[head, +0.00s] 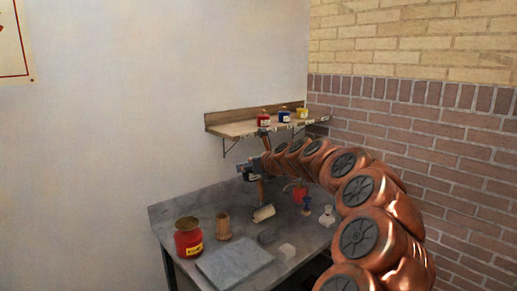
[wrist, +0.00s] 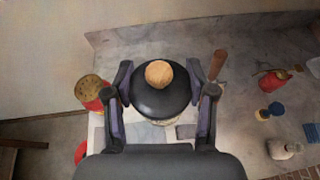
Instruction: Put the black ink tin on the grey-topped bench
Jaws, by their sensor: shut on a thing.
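The black ink tin (wrist: 160,102) shows in the wrist view as a dark round body with a pale cork-like knob on top, between my gripper's two fingers. My gripper (wrist: 161,88) is shut on it. In the head view my gripper (head: 250,169) is over the back part of the grey-topped bench (head: 190,204); the tin is hard to make out there. I cannot tell how far the tin's base is from the bench top.
A wall shelf (head: 235,128) holds red, blue and yellow containers.

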